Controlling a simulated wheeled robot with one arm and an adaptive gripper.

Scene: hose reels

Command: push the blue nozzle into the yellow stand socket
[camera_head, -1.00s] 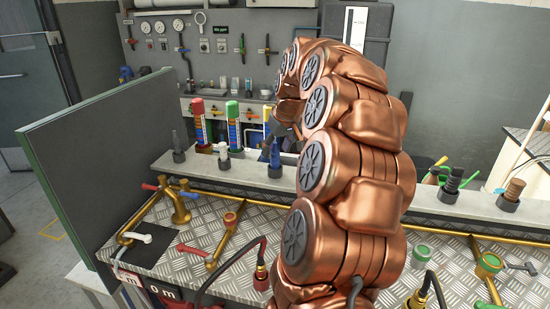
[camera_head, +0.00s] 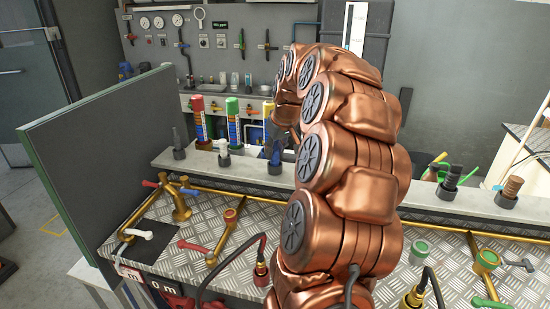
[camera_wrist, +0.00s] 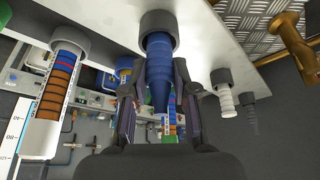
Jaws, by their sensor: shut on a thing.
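The blue nozzle (camera_head: 274,148) stands upright in a dark grey collar (camera_head: 275,167) on the pale shelf, partly covered by my arm. In the wrist view, which is upside down, the blue nozzle (camera_wrist: 157,66) has its wide ribbed end in the grey collar (camera_wrist: 158,30). My gripper (camera_wrist: 159,76) has a finger on each side of it and is shut on it. In the head view my gripper is mostly hidden behind my copper arm. A yellow-topped striped stand (camera_head: 268,110) is behind the nozzle, partly hidden. Its socket cannot be made out.
Red-topped (camera_head: 198,105) and green-topped (camera_head: 232,108) stands are left of the yellow one. A white nozzle (camera_head: 223,150) is left of the blue one. Brass pipes (camera_head: 178,200) cover the front bench. A grey panel (camera_head: 100,155) stands at the left.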

